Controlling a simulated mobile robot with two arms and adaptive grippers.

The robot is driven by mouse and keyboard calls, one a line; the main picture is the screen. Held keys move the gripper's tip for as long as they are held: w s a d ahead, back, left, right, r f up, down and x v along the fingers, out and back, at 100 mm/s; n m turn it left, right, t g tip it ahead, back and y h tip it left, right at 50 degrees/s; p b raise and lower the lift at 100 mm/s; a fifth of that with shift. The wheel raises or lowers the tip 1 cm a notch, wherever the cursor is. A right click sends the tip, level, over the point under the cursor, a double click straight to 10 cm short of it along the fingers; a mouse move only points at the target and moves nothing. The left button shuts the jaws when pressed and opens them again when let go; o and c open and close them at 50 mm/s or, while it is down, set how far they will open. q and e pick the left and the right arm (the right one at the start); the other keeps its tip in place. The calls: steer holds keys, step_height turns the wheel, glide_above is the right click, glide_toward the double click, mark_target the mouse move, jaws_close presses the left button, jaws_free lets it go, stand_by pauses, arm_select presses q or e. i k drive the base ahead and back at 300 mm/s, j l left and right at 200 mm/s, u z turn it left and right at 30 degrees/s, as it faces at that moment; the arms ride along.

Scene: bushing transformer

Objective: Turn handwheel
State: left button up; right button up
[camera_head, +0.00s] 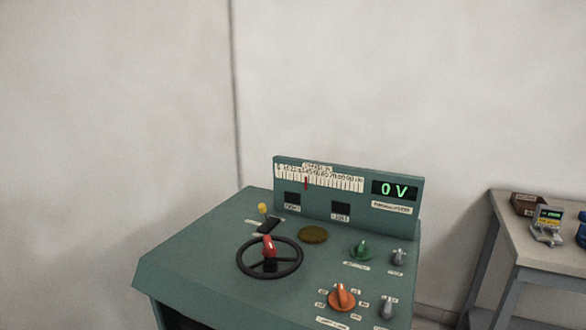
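A black handwheel (242,262) with dark spokes lies on the sloped top of a teal control console (185,262), left of the console's middle. A red knob (269,246) stands up at the wheel, over its hub area. Neither of my grippers shows in the head view, and nothing touches the wheel.
Near the wheel are a yellow-tipped lever (263,209), a brown disc (313,235), a green knob (361,250), an orange knob (341,297) and grey knobs (398,257). A side table (525,247) at right holds small devices. Walls stand behind.

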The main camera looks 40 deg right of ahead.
mark_target(269, 251)
steer(key=z, duration=1)
steer(key=j+z, duration=0.15)
steer(key=j, duration=0.85)
